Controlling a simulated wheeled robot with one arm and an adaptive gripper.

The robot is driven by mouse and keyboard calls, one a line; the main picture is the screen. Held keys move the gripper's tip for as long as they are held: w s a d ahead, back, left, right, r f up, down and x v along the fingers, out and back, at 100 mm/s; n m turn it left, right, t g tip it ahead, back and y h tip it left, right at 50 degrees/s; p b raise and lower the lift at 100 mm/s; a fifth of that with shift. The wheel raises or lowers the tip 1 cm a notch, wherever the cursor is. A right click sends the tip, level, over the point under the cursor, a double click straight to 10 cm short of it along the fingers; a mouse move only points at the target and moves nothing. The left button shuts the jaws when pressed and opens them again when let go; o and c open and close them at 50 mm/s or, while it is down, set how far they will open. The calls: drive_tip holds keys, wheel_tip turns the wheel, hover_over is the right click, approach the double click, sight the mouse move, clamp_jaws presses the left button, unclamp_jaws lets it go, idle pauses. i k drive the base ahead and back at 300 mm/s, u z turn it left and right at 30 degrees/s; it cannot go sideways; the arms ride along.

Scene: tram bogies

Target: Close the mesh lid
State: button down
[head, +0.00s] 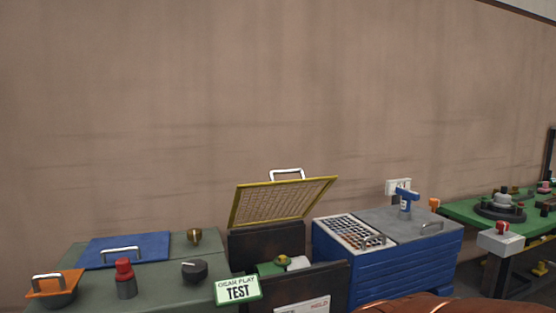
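The mesh lid (280,201) has a yellow frame and a pale grid, with a silver handle (287,173) on its upper edge. It stands open, tilted up above a dark box (327,284) in the lower middle of the head view. Inside the box a green part with a yellow top (283,261) and a white piece (299,263) show. The lower part of the box is cut off by the frame edge. My gripper is not in view.
Right are a blue cabinet (395,275) and a green table (463,211). The wall above the lid is bare.

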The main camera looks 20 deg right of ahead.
sight(331, 179)
drive_tip(key=u, duration=0.5)
drive_tip(key=i, duration=1.05)
drive_tip(key=u, duration=0.15)
